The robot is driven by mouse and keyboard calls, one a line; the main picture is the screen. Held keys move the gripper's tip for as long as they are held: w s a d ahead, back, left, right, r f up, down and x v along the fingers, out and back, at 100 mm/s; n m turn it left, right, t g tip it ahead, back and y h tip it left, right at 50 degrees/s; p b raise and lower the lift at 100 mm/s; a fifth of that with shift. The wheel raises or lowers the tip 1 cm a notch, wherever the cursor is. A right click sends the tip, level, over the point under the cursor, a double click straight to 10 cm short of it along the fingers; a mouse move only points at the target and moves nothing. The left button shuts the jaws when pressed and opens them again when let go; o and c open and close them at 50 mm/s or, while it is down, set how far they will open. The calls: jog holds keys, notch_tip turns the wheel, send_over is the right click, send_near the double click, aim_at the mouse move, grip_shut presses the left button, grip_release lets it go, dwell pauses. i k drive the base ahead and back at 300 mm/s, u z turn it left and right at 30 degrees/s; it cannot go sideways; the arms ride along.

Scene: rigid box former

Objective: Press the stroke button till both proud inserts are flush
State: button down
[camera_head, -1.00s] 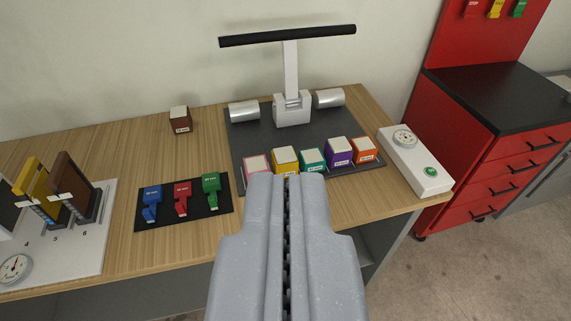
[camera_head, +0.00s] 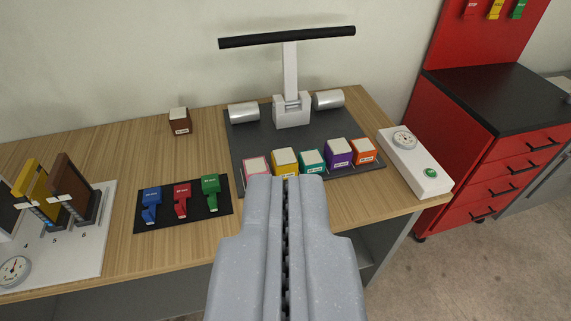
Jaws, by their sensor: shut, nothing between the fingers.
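A white control box (camera_head: 414,160) lies at the right end of the wooden bench. It carries a round dial (camera_head: 404,139) and a green button (camera_head: 431,173), which looks like the stroke button. Several coloured blocks with white tops stand in a row along the front of a dark plate: pink (camera_head: 257,169), yellow (camera_head: 285,161), teal (camera_head: 312,162), purple (camera_head: 338,152) and orange (camera_head: 364,151). They may be the inserts; I cannot tell which are proud. My gripper (camera_head: 286,180) is shut and empty, in front of the row, left of the button and apart from it.
A press with a black crossbar (camera_head: 287,37) rises from the dark plate (camera_head: 255,138). A brown block (camera_head: 180,121) stands behind left. A black mat (camera_head: 184,222) holds blue, red and green pieces. A white board (camera_head: 82,256) with upright panels is far left. A red cabinet (camera_head: 480,150) stands right.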

aim_at(431, 172)
jog(key=z, duration=1.05)
jog(key=i, duration=1.1)
jog(key=u, duration=0.9)
